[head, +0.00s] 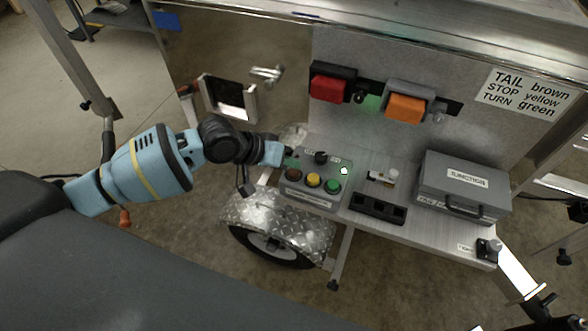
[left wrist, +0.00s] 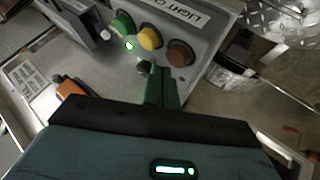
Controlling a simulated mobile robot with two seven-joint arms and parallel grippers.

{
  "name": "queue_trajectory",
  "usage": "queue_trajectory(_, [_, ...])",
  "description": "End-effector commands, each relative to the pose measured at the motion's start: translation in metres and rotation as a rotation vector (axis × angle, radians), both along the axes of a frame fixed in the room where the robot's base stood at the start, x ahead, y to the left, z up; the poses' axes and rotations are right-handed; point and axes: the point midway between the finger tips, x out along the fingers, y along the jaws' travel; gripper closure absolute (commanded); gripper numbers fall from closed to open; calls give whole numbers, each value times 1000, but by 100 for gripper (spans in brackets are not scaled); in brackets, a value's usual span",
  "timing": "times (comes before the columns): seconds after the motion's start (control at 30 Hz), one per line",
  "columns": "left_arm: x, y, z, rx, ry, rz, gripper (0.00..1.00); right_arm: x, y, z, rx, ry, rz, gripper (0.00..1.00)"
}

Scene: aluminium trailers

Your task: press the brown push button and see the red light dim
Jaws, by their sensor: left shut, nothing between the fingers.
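The brown push button (head: 294,174) is at the left end of a row on a grey control box, beside a yellow button (head: 313,180) and a green button (head: 332,186). The brown button also shows in the left wrist view (left wrist: 181,53), uncovered. My left gripper (head: 286,153) is shut and empty at the box's left rear edge, behind the brown button. In the left wrist view its dark green fingertips (left wrist: 160,68) point toward the button row, close to a black knob (left wrist: 145,66). The red light (head: 331,88) is on the upright panel; whether it is lit is unclear. My right gripper is out of view.
An orange light (head: 405,107) is right of the red one. A grey junction case (head: 463,187) and a black switch block (head: 378,208) stand right of the control box. A framed dark plate (head: 229,99) stands above my left forearm.

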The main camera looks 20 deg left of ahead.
Motion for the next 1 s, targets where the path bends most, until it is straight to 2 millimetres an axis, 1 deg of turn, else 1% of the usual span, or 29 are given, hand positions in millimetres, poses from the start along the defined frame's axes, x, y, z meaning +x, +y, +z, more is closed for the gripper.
queue_trajectory(0.17, [0,0,0,0,0,0,100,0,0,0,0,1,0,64])
queue_trajectory(0.5, [0,0,-9,0,0,0,100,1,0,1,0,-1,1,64])
queue_trajectory(1.0, [0,0,-11,0,0,0,100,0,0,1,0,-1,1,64])
